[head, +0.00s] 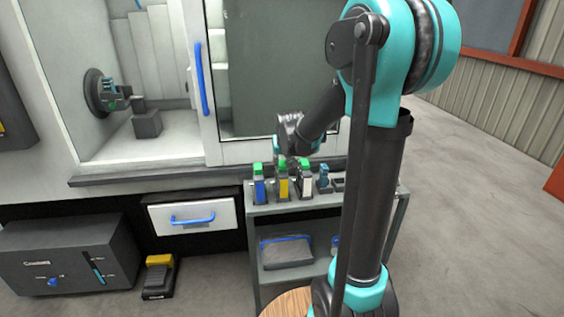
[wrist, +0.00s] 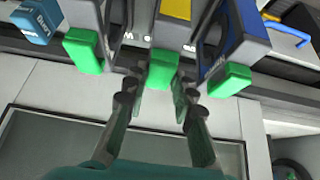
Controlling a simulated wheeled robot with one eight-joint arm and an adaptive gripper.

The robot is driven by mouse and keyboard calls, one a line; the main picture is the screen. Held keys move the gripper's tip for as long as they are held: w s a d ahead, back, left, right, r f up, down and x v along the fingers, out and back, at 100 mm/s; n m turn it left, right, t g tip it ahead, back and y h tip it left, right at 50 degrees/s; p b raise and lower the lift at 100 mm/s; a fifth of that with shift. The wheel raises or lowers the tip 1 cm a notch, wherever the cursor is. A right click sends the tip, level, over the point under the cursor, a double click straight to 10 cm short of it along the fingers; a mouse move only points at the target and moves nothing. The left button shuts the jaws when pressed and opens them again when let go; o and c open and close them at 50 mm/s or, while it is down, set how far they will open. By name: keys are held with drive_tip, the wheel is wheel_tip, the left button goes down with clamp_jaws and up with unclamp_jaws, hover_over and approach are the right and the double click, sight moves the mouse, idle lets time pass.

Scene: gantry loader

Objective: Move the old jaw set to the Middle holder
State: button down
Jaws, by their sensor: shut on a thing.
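A jaw set with a yellow face (head: 283,186) and a green top stands in the middle of a row on the grey rack, between a blue-faced jaw set (head: 259,187) and a white-faced one (head: 305,185). My gripper (wrist: 154,92) is shut on the green top (wrist: 162,70) of the yellow-faced jaw set, one finger on each side. The yellow face (wrist: 175,9) shows beyond it in the wrist view. I cannot tell whether this set is fully seated in the middle holder. No picture marks which set is the old one.
A smaller teal jaw piece (head: 324,178) stands right of the row. The machine's chuck (head: 103,90) is visible through the opening at left, beside the door with a blue handle (head: 201,78). The rack (head: 252,221) has a lower shelf with a grey bin (head: 287,254).

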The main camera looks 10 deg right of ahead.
drive_tip(key=shift+f, duration=0.1)
drive_tip(key=c, duration=1.2)
unclamp_jaws()
drive_tip(key=v, duration=1.2)
drive_tip(key=shift+r, duration=3.5)
drive_tip(key=shift+f, duration=0.1)
